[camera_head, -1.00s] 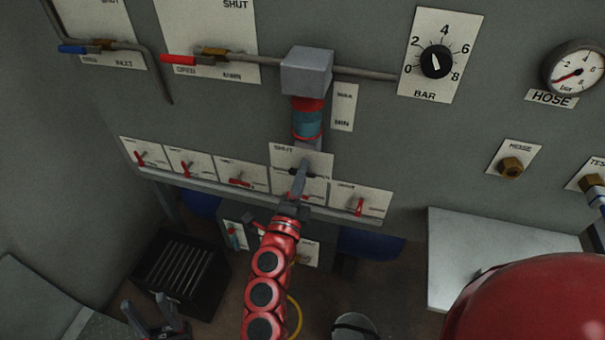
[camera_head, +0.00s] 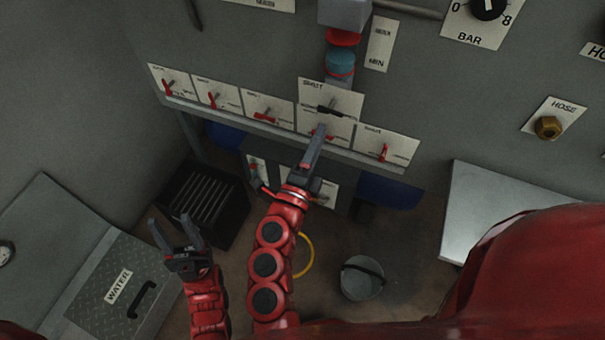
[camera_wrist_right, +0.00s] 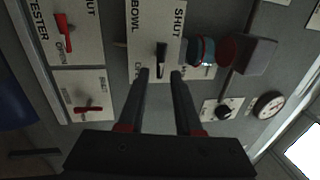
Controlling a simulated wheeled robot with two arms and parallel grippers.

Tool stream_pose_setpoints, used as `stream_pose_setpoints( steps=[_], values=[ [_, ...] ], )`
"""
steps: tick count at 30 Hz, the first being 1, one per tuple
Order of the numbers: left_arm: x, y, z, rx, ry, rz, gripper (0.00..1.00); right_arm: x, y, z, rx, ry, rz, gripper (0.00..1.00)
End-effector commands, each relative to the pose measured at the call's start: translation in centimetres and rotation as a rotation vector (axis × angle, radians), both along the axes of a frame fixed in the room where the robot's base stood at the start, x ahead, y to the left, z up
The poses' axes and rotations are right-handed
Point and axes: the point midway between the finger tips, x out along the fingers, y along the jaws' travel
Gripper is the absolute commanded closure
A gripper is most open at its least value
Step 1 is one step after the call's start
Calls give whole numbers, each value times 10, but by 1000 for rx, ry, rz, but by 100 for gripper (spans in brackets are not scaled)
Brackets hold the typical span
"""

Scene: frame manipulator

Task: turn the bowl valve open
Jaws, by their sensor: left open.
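The bowl valve's black lever (camera_head: 335,109) is on a white plate (camera_head: 347,88) on the grey panel, below the sight tube. In the right wrist view the black lever (camera_wrist_right: 162,55) sits on the plate lettered BOWL, SHUT and OPEN (camera_wrist_right: 138,27). My right gripper (camera_wrist_right: 161,74) is open there, its two fingers apart, with the lever's near end around the gap between the tips; I cannot tell if they touch it. In the head view my right gripper (camera_head: 320,130) is edge-on just below the lever. My left gripper (camera_head: 170,220) is open and empty, low at left.
Several red-levered valves (camera_head: 267,115) line the panel beside the bowl plate. The sight tube (camera_head: 340,62) rises above it. A metal bench (camera_head: 490,205) is at right. A black crate (camera_head: 205,200), a bucket (camera_head: 362,278) and a WATER box (camera_head: 118,285) stand lower down.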

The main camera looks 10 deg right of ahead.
Motion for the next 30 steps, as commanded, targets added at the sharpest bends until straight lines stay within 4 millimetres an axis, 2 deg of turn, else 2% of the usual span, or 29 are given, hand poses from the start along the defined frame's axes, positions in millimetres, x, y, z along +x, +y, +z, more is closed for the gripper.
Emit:
stream_pose_setpoints(
  steps=[6,12,18,30],
  values=[
    [0,0,1,0,0,0,50,-44,33,-11,-1,2,10,67],
    [0,0,2,0,0,0,50,-72,49,-17,0,-1,1,67],
    [0,0,2,0,0,0,50,-82,55,-19,1,-2,-2,67],
    [0,0,2,0,0,0,50,-82,55,-19,1,-2,-2,67]
  ],
)
